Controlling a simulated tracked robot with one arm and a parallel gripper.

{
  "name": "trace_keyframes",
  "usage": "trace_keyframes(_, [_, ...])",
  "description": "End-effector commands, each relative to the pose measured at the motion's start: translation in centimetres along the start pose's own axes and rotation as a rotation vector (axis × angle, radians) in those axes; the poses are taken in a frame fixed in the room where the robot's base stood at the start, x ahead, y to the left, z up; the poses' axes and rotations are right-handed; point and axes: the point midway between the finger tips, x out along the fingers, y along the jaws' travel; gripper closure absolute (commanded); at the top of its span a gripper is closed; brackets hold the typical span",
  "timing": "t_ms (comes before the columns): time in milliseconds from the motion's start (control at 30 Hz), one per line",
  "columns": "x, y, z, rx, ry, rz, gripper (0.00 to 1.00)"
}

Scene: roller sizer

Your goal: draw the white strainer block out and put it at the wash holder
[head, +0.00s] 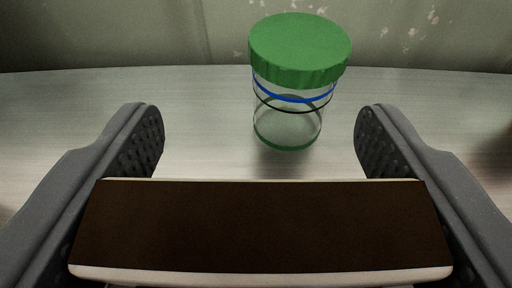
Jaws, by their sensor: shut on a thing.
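My gripper (256,125) reaches forward, with one dark grey, ridged finger on each side of the picture. It is shut on a wide block (262,228) with a dark brown face and thin whitish edges, which I take to be the white strainer block. The block spans the gap between the fingers at the bottom of the view, and its underside is hidden. The fingertips extend beyond the block's far edge. The wash holder cannot be made out in this view.
A clear jar (290,115) with a green lid, blue and black bands and a green base stands upright on the pale surface (215,105) beyond the block. A worn greenish wall (130,35) runs behind. The surface beside the jar looks clear. A dark patch shows at the right edge.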

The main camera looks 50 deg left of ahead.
Motion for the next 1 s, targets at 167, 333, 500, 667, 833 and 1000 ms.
trace_keyframes(167, [0.5,0.1,1.8,0.001,-0.004,0.001,0.6])
trace_keyframes(333, [0.9,0.2,3.2,0.002,-0.006,0.003,0.6])
trace_keyframes(500, [1.1,0.3,3.9,0.002,-0.002,0.004,0.6])
trace_keyframes(667, [1.1,0.3,4.0,0.001,-0.001,0.004,0.6])
trace_keyframes(833, [1.1,0.2,3.9,0.001,-0.001,0.004,0.6])
trace_keyframes(1000, [1.1,0.4,3.9,0.002,-0.001,0.005,0.6])
